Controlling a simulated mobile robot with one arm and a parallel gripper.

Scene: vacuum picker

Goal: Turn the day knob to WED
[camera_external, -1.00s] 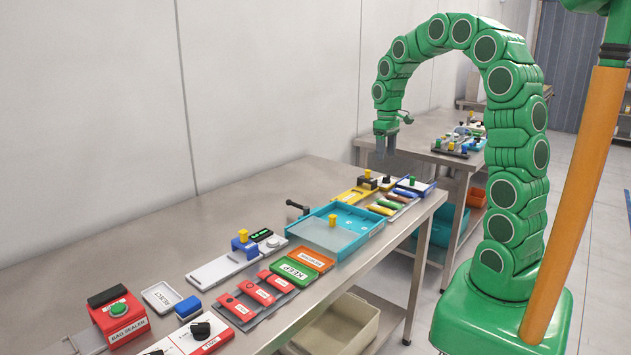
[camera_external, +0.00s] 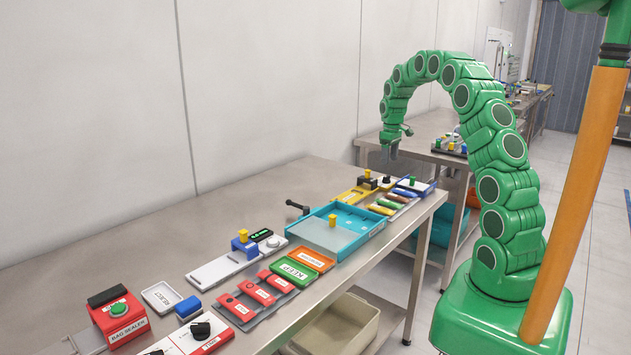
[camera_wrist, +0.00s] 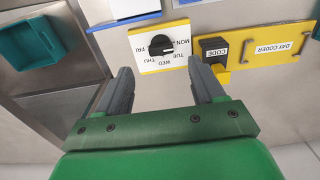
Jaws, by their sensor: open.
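The day knob (camera_wrist: 161,45) is a dark round knob on a white plate with yellow edges (camera_wrist: 150,66). MON, TUE, WED, THU and FRI are printed around it. A pale mark shows on the knob, but I cannot tell surely which day it points to. In the external view the knob (camera_external: 387,180) is small, near the far end of the front table. My gripper (camera_wrist: 160,72) is open and empty, its two fingers apart, with the knob showing between and beyond their tips. In the external view my gripper (camera_external: 390,152) hangs above the knob, clear of it.
Beside the plate are a black CODE block (camera_wrist: 214,47) and the yellow DAY CODER plate (camera_wrist: 275,48). A teal bin (camera_wrist: 28,45) shows at left. Colored bars (camera_external: 390,204) and a blue tray (camera_external: 345,240) lie nearby on the table.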

